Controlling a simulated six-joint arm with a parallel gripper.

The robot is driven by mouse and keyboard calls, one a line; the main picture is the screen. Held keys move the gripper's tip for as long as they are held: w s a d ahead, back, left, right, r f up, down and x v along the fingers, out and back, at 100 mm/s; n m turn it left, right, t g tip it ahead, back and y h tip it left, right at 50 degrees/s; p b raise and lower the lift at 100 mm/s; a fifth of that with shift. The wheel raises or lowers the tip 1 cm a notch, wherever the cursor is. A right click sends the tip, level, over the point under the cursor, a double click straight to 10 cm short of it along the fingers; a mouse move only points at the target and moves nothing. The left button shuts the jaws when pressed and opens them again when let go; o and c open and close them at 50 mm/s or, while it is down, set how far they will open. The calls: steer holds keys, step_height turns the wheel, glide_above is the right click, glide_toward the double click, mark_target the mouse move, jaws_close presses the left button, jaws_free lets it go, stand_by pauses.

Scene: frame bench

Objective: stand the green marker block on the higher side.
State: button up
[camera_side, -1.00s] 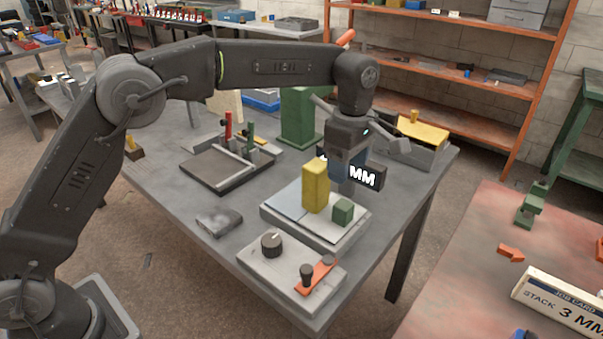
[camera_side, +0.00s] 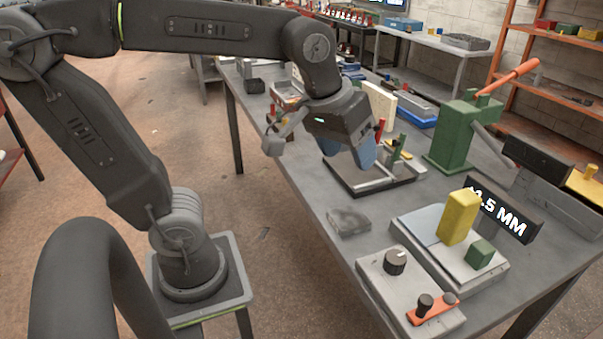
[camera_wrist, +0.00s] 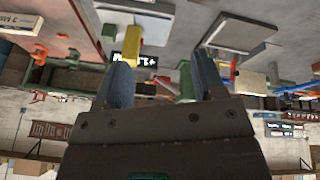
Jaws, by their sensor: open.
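The small green marker block (camera_side: 480,254) sits on the front right part of a pale plate (camera_side: 415,237) in the side view. A taller yellow block (camera_side: 457,217) stands upright beside it on the same plate, a little apart. A black display (camera_side: 506,216) behind them ends in ".5 MM"; its first characters are partly hidden. My gripper (camera_side: 366,160) is open and empty, above the dark tool tray, away from the plate. In the wrist view its two blue fingers (camera_wrist: 160,82) are spread, and the yellow block (camera_wrist: 133,42) shows beyond them.
A green press (camera_side: 455,135) with an orange handle stands behind. A box with a black knob (camera_side: 394,262) stands in front of the plate, and a grey block (camera_side: 348,222) lies left of it.

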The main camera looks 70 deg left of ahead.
steer(key=s+a+f+m+t, duration=0.1)
steer(key=s+f+m, duration=0.3)
steer(key=s, duration=0.3)
steer(key=shift+a+f, duration=0.15)
steer(key=shift+a, duration=0.25)
